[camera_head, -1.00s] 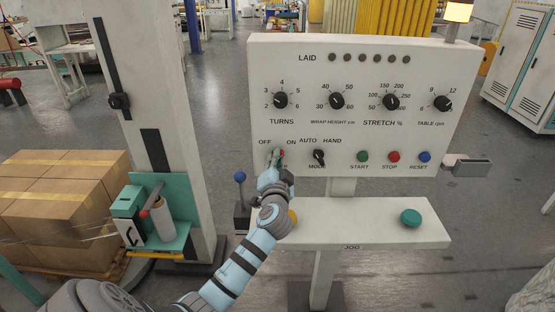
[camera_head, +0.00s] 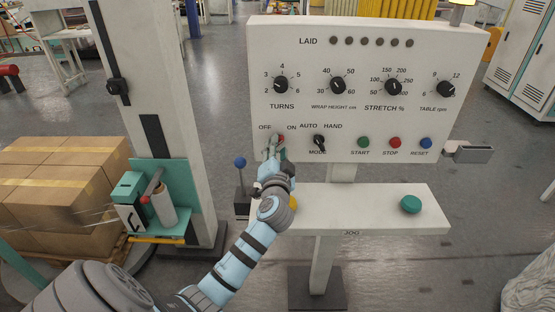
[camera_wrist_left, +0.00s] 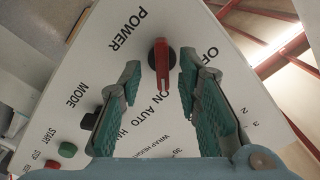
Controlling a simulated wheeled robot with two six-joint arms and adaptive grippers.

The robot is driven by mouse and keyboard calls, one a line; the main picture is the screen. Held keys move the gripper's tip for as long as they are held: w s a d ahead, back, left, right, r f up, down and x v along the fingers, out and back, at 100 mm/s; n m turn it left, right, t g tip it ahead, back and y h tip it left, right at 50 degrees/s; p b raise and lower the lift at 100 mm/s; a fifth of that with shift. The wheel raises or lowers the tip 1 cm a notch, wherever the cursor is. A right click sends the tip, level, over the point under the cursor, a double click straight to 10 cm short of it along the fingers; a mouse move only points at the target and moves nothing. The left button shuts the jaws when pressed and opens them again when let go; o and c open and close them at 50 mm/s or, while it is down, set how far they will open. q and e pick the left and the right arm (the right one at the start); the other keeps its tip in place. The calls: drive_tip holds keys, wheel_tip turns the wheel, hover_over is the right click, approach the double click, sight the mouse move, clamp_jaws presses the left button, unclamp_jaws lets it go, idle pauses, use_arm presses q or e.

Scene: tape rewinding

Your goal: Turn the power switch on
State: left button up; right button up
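The white control panel (camera_head: 300,62) stands ahead, with the power switch (camera_head: 281,141) at its lower left under OFF and ON. The switch is partly hidden by my left gripper (camera_head: 273,150) in the head view. In the left wrist view the switch (camera_wrist_left: 161,66) is a red lever knob, its white-marked end turned toward the ON label. My left gripper (camera_wrist_left: 158,72) is open, its two green fingers on either side of the knob, with visible gaps. I cannot tell how far the fingertips are from the panel face. My right gripper is not in view.
The black mode knob (camera_head: 319,141) sits just right of the switch, then the green start (camera_head: 363,142), red stop (camera_head: 395,143) and blue reset (camera_head: 426,143) buttons. A shelf (camera_head: 350,218) with a green button (camera_head: 411,204) juts below. A blue-topped lever (camera_head: 240,162) stands left.

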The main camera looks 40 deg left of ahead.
use_arm(q)
drive_tip(key=v, duration=1)
drive_tip(key=shift+r, duration=0.15)
drive_tip(key=shift+s, duration=0.1)
